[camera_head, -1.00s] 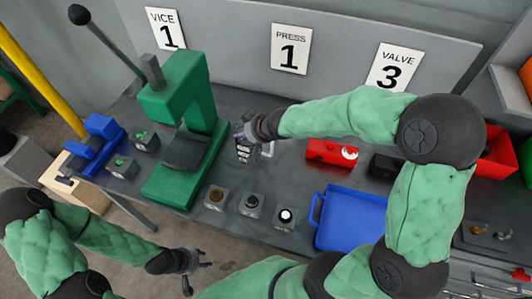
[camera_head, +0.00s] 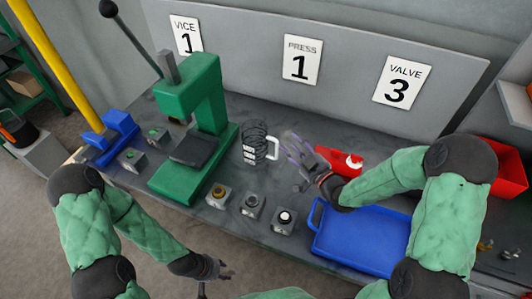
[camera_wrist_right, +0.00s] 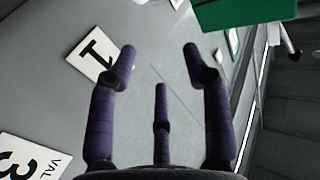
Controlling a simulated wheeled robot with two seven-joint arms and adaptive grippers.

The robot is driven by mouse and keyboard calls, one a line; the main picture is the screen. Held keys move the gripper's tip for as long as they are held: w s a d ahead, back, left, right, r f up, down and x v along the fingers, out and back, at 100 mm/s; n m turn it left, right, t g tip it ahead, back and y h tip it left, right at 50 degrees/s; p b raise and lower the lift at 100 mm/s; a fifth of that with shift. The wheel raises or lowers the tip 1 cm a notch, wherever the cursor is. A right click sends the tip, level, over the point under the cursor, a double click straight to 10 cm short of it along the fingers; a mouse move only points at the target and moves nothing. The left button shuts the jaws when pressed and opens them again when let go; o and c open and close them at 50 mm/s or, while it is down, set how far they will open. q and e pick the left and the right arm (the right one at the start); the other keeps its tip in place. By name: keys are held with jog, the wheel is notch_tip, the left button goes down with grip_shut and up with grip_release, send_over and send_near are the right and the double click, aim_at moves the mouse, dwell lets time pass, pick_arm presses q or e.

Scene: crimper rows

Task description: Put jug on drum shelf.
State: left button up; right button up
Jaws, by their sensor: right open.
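The jug (camera_head: 255,146), dark with ring-like bands and a white handle, stands upright on the grey bench, right of the green press. My right gripper (camera_head: 296,150) is open and empty, just right of the jug's handle and apart from it. In the right wrist view its purple fingers (camera_wrist_right: 160,62) are spread with nothing between them. My left gripper (camera_head: 218,270) is low in front of the bench, far from the jug; its fingers are too small to judge. I cannot tell which shelf is the drum shelf.
The green press (camera_head: 190,140) stands left of the jug. Three small button boxes (camera_head: 252,205) line the bench front. A blue tray (camera_head: 365,240), a red box (camera_head: 340,160) and a red bin (camera_head: 510,170) are to the right. A green rack (camera_head: 30,90) stands at far left.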

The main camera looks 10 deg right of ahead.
aim_at(261, 146)
notch_tip(261, 146, down, 8)
jog(key=b, duration=0.2)
jog(key=x, duration=0.7)
jog(key=shift+w, duration=0.3)
jog(key=shift+a, duration=0.1)
jog(key=shift+c, duration=0.2)
grip_shut()
